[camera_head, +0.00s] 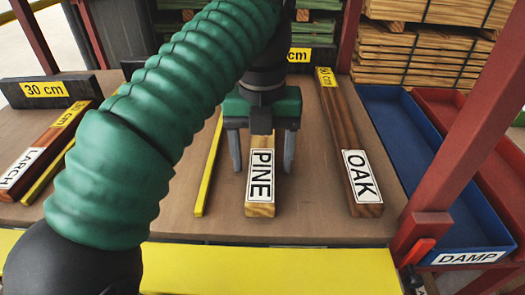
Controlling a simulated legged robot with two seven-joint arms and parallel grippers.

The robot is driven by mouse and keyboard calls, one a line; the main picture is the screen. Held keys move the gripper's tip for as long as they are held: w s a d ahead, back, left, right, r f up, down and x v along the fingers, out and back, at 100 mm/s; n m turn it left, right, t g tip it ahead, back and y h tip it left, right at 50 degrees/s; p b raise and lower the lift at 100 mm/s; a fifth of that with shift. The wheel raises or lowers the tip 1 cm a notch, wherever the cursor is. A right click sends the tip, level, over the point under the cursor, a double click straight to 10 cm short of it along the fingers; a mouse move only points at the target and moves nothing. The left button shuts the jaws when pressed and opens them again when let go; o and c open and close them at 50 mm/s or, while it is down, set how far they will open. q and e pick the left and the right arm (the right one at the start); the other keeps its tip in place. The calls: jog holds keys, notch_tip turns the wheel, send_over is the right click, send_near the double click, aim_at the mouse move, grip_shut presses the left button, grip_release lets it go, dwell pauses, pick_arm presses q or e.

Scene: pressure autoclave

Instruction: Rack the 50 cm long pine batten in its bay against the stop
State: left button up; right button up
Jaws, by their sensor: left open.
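The pine batten (261,203) lies lengthwise on the brown table (320,215), its white PINE label facing up and its near end toward me. Its far part is hidden under my left gripper (262,165). That gripper points down with its jaws open, one finger on each side of the batten; I cannot tell whether they touch it. A dark stop block with a yellow cm sign (300,55) shows behind the gripper, its number partly hidden. My right gripper is not in view.
An oak batten (350,150) lies to the right, a larch batten (40,150) to the left. Yellow strips (208,170) divide the table. A dark block with a 30 cm sign (45,90) stands at left. A blue DAMP tray (430,160) and red posts (470,130) are at right.

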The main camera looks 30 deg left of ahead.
pick_arm(q)
jog(key=shift+f, duration=0.15)
grip_shut()
grip_release()
dwell(0.4)
notch_tip(320, 180, up, 8)
jog(key=p, duration=0.5)
jog(key=shift+f+p, duration=0.25)
jog(key=shift+p, duration=0.15)
jog(key=shift+f, duration=0.1)
